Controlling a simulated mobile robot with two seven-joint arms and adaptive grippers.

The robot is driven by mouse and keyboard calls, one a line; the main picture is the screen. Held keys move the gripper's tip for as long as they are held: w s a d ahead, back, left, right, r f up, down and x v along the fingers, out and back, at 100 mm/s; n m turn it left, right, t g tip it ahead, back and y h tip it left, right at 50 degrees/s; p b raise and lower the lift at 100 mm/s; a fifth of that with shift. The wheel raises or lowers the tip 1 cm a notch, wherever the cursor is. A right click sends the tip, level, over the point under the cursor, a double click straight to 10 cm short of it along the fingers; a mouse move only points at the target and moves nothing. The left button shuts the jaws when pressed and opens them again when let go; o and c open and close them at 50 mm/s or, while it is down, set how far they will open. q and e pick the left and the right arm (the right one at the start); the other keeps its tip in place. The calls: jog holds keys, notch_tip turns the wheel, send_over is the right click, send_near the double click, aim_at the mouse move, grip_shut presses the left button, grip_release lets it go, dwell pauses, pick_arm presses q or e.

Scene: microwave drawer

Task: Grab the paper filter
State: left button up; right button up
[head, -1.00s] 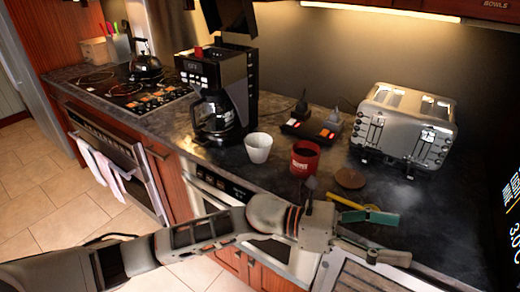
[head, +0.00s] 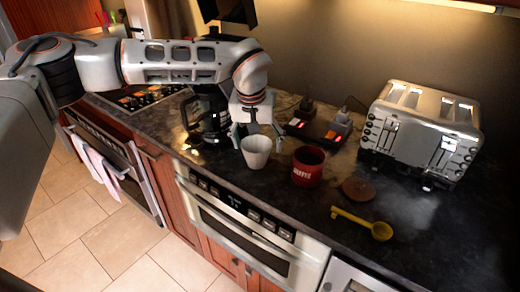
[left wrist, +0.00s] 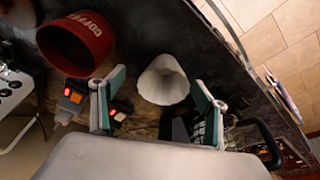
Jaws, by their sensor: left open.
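The paper filter (head: 256,153) is a white, cup-shaped cone standing on the dark counter, left of the red mug. My left gripper (head: 256,136) is open just above and behind it, with a fingertip on either side of its upper part in the head view. In the left wrist view the filter (left wrist: 163,82) lies between the two green-padded fingers of the left gripper (left wrist: 155,97), with gaps on both sides. My right gripper is in neither view.
The coffee maker's glass pot (head: 208,118) is close left, partly behind my arm. A brown disc (head: 357,189), a yellow scoop (head: 365,223) and a toaster (head: 422,130) are further right.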

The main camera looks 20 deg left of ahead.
aim_at(256, 149)
pick_arm(q)
jog(key=shift+w+a+f, duration=0.5)
jog(key=shift+w+f, duration=0.1)
jog(key=shift+f, duration=0.15)
jog(key=x, duration=0.5)
jog(key=shift+w+a+p, duration=0.15)
jog(key=shift+w+p, duration=0.25)
jog(key=c, duration=0.8)
jog(key=shift+o, duration=0.2)
